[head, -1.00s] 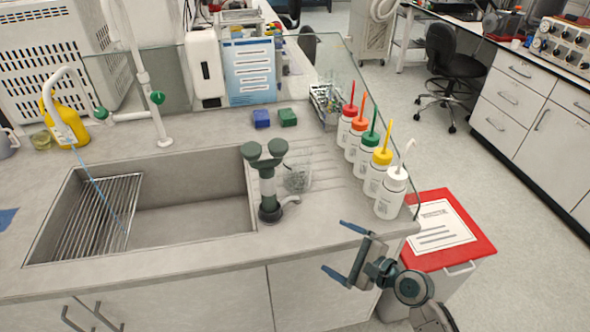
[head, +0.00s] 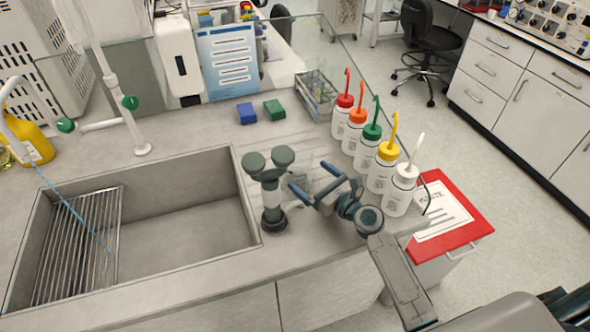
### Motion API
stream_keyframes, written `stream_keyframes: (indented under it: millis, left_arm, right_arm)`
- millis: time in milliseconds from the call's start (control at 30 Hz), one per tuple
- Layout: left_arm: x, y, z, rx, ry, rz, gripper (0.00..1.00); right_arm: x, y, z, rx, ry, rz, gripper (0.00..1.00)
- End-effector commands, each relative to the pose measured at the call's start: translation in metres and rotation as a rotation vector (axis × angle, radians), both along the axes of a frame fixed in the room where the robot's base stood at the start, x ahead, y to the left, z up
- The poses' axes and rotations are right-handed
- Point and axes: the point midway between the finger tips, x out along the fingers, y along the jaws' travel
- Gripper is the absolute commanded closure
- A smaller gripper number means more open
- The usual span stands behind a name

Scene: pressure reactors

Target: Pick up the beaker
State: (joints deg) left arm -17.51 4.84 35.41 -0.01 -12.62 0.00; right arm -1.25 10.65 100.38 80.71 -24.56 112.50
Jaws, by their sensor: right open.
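The clear glass beaker (head: 309,178) stands on the ribbed drainboard right of the green-topped eyewash fitting. It is faint now, partly covered by my right gripper, and its outline is hard to make out. My right gripper (head: 314,178) is open, with its blue-tipped fingers at the beaker, one finger on the near left side and the other toward the far right. I cannot tell whether the fingers touch the glass. My left gripper is out of view.
The eyewash fitting (head: 270,190) stands close to the left of my right gripper. A row of several wash bottles (head: 384,165) stands close on its right. The sink (head: 185,215) lies left, a wire rack (head: 317,95) behind, and a red-lidded bin (head: 452,215) beyond the counter's end.

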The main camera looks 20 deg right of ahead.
Motion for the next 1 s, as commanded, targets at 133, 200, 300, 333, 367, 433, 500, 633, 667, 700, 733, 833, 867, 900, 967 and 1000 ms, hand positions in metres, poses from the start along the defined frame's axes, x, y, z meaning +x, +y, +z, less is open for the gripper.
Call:
stream_keyframes:
  millis: [133, 200, 300, 333, 367, 433, 500, 633, 667, 700, 733, 833, 867, 900, 967, 1000]
  left_arm:
    - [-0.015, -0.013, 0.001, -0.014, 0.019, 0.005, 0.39]
    - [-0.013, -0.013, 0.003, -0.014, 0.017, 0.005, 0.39]
    - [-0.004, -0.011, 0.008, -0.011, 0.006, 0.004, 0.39]
    - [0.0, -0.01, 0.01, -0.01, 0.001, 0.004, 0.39]
    - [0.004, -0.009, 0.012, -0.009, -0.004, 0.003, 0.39]
    - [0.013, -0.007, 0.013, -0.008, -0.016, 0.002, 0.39]
    - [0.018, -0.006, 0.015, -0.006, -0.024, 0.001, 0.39]
    - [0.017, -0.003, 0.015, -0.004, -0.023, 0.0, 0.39]
    - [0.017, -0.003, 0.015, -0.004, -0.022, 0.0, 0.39]
    - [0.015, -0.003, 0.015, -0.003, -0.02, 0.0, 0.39]
    - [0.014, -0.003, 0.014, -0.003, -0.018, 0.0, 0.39]
    - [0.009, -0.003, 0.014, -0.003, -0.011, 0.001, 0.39]
    - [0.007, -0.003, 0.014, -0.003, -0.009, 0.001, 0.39]
    - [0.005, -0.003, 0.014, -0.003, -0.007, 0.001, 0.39]
    - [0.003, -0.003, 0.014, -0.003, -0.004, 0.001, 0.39]
    - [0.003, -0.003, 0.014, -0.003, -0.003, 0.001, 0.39]
  right_arm:
    - [0.011, 0.006, 0.001, 0.002, 0.0, 0.001, 0.0]
    - [0.016, 0.009, 0.001, 0.001, -0.001, 0.002, 0.0]
    - [0.028, 0.017, 0.002, 0.003, 0.0, 0.002, 0.0]
    - [0.033, 0.02, 0.001, 0.002, 0.0, 0.002, 0.0]
    - [0.037, 0.022, 0.001, 0.003, 0.0, 0.002, 0.0]
    - [0.045, 0.026, 0.0, 0.001, -0.001, 0.002, 0.0]
    - [0.052, 0.029, -0.001, 0.0, -0.001, 0.002, 0.0]
    - [0.055, 0.031, -0.002, -0.001, 0.0, 0.002, 0.0]
    - [0.055, 0.031, -0.002, -0.001, 0.0, 0.002, 0.0]
    - [0.055, 0.031, -0.002, -0.002, 0.0, 0.002, 0.0]
    - [0.055, 0.031, -0.002, -0.002, 0.0, 0.002, 0.0]
    - [0.055, 0.031, -0.002, -0.002, 0.0, 0.002, 0.06]
    - [0.055, 0.031, -0.002, -0.002, 0.0, 0.002, 0.12]
    - [0.055, 0.031, -0.002, -0.002, 0.0, 0.002, 0.2]
    - [0.055, 0.031, -0.002, -0.002, 0.0, 0.002, 0.31]
    - [0.055, 0.031, -0.002, -0.002, 0.0, 0.002, 0.39]
